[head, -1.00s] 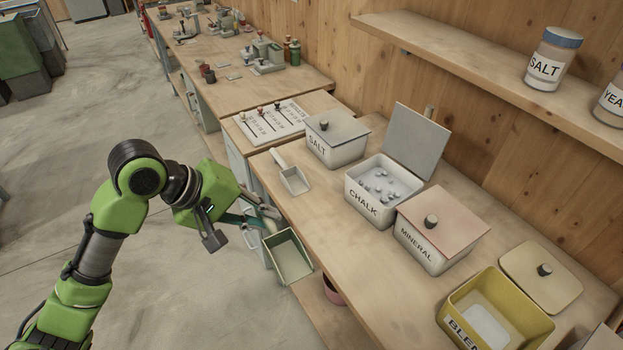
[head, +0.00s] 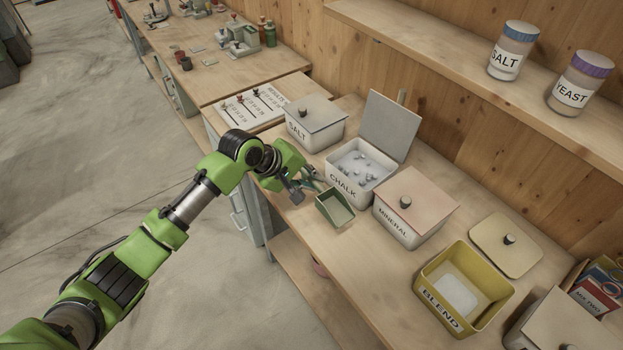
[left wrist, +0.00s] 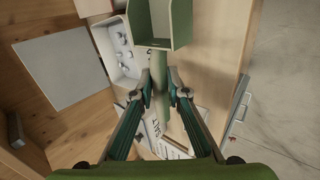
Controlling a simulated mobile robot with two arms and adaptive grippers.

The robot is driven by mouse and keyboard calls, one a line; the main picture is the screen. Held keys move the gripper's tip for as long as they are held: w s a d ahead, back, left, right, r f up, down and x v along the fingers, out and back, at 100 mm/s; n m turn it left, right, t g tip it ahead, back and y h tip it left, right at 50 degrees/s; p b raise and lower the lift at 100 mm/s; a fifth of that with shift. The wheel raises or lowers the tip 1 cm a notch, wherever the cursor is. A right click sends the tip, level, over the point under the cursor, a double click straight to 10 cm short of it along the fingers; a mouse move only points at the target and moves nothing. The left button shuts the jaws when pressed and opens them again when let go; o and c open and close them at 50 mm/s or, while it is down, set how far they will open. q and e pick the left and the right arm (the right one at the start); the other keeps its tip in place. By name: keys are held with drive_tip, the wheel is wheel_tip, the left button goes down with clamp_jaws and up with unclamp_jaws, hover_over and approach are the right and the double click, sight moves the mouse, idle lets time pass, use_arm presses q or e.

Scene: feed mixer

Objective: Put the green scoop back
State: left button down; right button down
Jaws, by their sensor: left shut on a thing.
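The green scoop (head: 335,209) is in my left gripper (head: 309,182), just in front of the open CHALK bin (head: 342,184) and left of the MINERAL bin. In the left wrist view the fingers of my left gripper (left wrist: 161,92) are shut on the scoop's handle, with the scoop's pan (left wrist: 163,22) beyond them. The pan is over the wooden bench; I cannot tell whether it touches it. The CHALK bin, with pale lumps inside, also shows in the left wrist view (left wrist: 106,68). My right gripper is not in view.
The lidded SALT bin (head: 315,125) stands behind my gripper. The lidded MINERAL bin (head: 397,227) and open yellow BLEND bin (head: 424,301) stand to the right. A shelf with jars (head: 513,50) runs above. The bench front (head: 330,270) is clear.

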use_arm(q)
wheel_tip(320, 180, down, 7)
drive_tip(key=b, duration=0.7)
drive_tip(key=shift+f+b, duration=0.7)
drive_tip(key=shift+f, duration=1.45)
drive_tip(key=c, duration=1.9)
unclamp_jaws()
drive_tip(key=shift+a, duration=0.1)
drive_tip(key=v, duration=1.2)
